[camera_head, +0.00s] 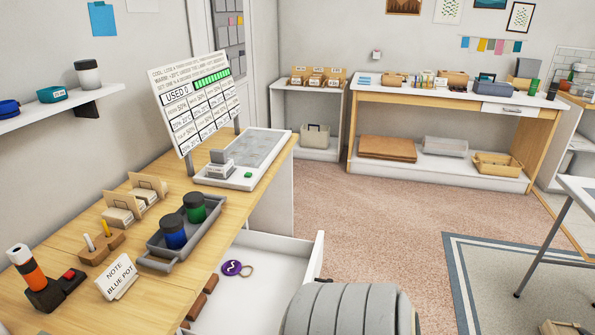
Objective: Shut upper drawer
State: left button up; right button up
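A white drawer (258,254) stands pulled out from beneath the wooden desk (165,185) on the left. Its far side wall and part of its front (316,256) show. A purple round tag with a cord (232,268) and brown blocks (211,283) are inside it. A small black part shows at the drawer front, low in the picture. The near part of the drawer runs out of the frame, and any drawer below it is hidden. Neither of my grippers can be made out in the head view.
A large grey ribbed shape (345,310) fills the bottom centre, overlapping the drawer's near front. On the desk are a grey tray (157,241) with blue and green jars, a note card (117,277) and a sign board (195,100). The carpet (370,215) right of the drawer is clear.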

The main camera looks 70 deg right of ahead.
aim_at(257, 303)
jog(key=z, duration=2.4)
